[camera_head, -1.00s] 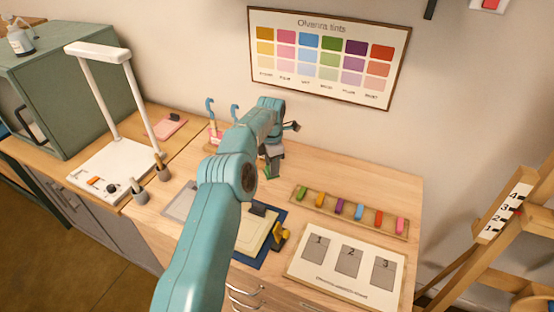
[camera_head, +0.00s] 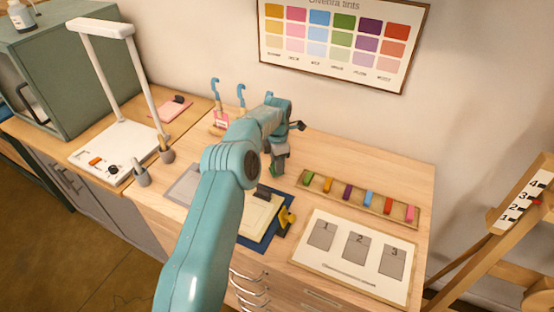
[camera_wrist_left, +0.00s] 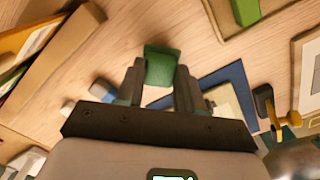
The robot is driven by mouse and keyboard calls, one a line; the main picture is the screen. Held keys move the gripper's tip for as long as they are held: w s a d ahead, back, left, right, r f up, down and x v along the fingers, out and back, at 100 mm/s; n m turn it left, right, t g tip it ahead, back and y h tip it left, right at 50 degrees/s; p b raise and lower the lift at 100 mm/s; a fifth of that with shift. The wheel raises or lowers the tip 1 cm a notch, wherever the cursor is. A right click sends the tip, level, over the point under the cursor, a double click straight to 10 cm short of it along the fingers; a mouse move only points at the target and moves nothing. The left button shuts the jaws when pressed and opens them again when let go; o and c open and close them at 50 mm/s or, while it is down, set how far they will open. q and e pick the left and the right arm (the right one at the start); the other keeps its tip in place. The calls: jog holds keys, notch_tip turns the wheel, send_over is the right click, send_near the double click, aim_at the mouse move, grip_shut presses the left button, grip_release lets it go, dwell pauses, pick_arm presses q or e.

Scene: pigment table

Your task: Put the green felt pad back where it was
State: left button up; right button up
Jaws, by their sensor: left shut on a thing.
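My left gripper (camera_head: 279,168) is over the wooden table, left of the tray of colored blocks. The green felt pad (camera_wrist_left: 162,66) is gripped between its two fingers in the left wrist view and sticks out past the fingertips. I cannot tell whether the pad touches the table. My right gripper is in neither view.
A wooden tray (camera_head: 340,202) holds several colored blocks. A board with three numbered grey squares (camera_head: 320,235) lies in front. Blue hooks (camera_head: 240,91) stand behind.

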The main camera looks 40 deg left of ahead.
pick_arm(q)
jog(key=shift+w+a+f, duration=0.2)
jog(key=shift+w+f, duration=0.1)
jog(key=shift+s+d+r, duration=0.2)
jog(key=shift+s+d, duration=0.05)
jog(key=shift+s, duration=0.1)
jog(key=shift+w+a+f+b, duration=0.2)
jog(key=shift+w+f+b, duration=0.1)
jog(key=shift+f, duration=0.2)
jog(key=o, duration=0.8)
jog(key=shift+c, duration=0.2)
jog(key=shift+o, duration=1.3)
jog(key=shift+s+d+r, duration=0.1)
jog(key=shift+r, duration=0.05)
jog(key=shift+s+r, duration=0.15)
jog(key=shift+w, duration=0.25)
jog(key=r, duration=0.5)
jog(key=r+b, duration=0.1)
jog(key=r, duration=0.2)
jog(key=shift+s, duration=0.25)
notch_tip(320, 180, up, 8)
jog(key=p, duration=0.4)
jog(key=shift+r, duration=0.2)
